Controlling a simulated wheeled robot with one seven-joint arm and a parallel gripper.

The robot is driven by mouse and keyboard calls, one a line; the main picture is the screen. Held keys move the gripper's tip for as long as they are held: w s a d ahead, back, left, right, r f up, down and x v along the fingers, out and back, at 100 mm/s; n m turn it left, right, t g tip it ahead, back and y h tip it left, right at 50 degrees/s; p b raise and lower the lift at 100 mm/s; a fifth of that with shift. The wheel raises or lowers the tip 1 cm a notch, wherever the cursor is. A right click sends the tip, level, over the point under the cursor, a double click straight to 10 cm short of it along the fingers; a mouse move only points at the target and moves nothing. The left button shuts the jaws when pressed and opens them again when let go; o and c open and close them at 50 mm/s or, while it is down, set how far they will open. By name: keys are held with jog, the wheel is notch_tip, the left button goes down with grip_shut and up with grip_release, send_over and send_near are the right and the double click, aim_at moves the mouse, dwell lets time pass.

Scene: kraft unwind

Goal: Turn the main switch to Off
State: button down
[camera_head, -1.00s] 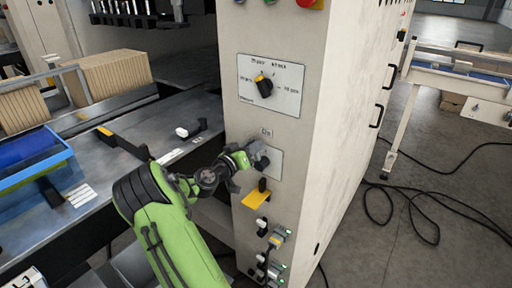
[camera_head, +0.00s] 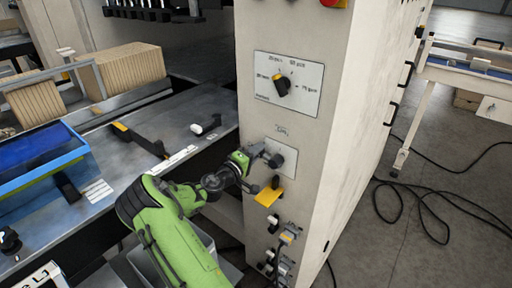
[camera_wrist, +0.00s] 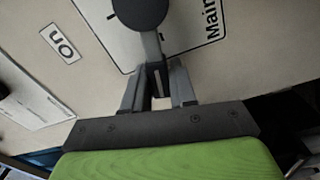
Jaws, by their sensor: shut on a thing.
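The main switch is a dark grey round hub with a lever (camera_wrist: 140,10), on a pale plate marked "Main" (camera_wrist: 105,22). The plate also shows in the head view (camera_head: 287,152) below an "On" label (camera_head: 281,130). My gripper (camera_wrist: 160,80) reaches the switch from the left in the head view. Its two fingers are shut on the lever, which extends from the hub down between them in the wrist view. The "On" label also shows at left in the wrist view (camera_wrist: 60,43). No "Off" label is visible; the rest of the plate is cut off.
A rotary selector (camera_head: 282,87) sits higher on the same panel. A yellow tag (camera_head: 268,196) with a dark knob is just below the switch, close to my gripper. Small switches (camera_head: 288,233) are lower. A grey machine bed (camera_head: 150,130) lies left; cables (camera_head: 415,210) lie on the floor.

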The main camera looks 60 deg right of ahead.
jog(key=shift+w+f+n, duration=0.1)
jog(key=shift+f+n, duration=0.7)
jog(key=shift+n, duration=0.4)
jog(key=shift+f, duration=0.1)
jog(key=c, duration=1)
grip_release()
jog(key=w+a+p, duration=0.1)
jog(key=w+a, duration=0.1)
jog(key=a, duration=1.3)
jog(key=shift+w+a, duration=0.2)
jog(key=shift+a, duration=0.1)
